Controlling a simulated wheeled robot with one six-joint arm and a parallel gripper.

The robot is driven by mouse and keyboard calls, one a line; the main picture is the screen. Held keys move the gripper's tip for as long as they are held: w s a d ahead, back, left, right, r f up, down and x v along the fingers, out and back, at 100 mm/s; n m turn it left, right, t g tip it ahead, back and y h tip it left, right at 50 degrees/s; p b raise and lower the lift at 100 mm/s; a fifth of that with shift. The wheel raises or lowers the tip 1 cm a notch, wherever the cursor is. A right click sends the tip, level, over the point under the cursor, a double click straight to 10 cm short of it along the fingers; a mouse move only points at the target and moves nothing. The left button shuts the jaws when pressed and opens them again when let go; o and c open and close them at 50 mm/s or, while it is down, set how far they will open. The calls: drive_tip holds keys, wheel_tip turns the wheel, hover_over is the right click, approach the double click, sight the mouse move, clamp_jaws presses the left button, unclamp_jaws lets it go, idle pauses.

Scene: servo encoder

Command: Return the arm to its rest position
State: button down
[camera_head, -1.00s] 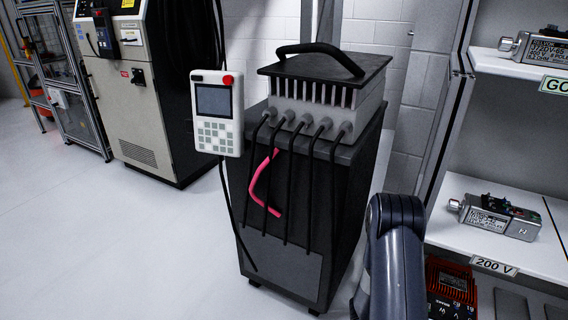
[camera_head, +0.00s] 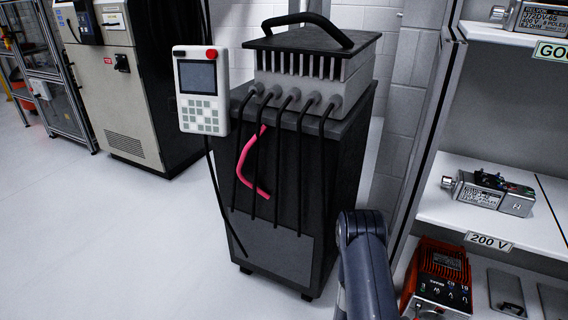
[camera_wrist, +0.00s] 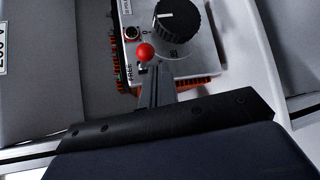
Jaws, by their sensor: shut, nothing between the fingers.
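My arm (camera_head: 365,265) shows at the bottom of the head view, in front of the black cart and left of the shelves. My gripper is outside that view. In the wrist view the narrow dark fingers of my gripper (camera_wrist: 155,88) are together, with nothing visible held between them. A grey panel (camera_wrist: 195,45) with a black knob (camera_wrist: 177,20) and a red ball-ended lever (camera_wrist: 145,52) lies beyond the fingertips. The fingertips overlap the panel in the picture; I cannot tell whether they touch it.
A black cart (camera_head: 275,250) with a finned, cabled top and a hanging pendant (camera_head: 201,90) stands left of my arm. Shelves (camera_head: 445,215) on the right hold a motor-like unit (camera_head: 490,192) and an orange-red box (camera_head: 438,280). Open floor (camera_head: 100,240) lies at left.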

drive_tip(key=s+a+t, duration=0.1)
drive_tip(key=a+t, duration=0.1)
drive_tip(key=a, duration=0.4)
drive_tip(key=shift+s+a+f+m+p, duration=0.2)
drive_tip(key=shift+s+a+m+p, duration=0.1)
drive_tip(key=shift+s+a+p, duration=0.1)
drive_tip(key=shift+d, duration=0.2)
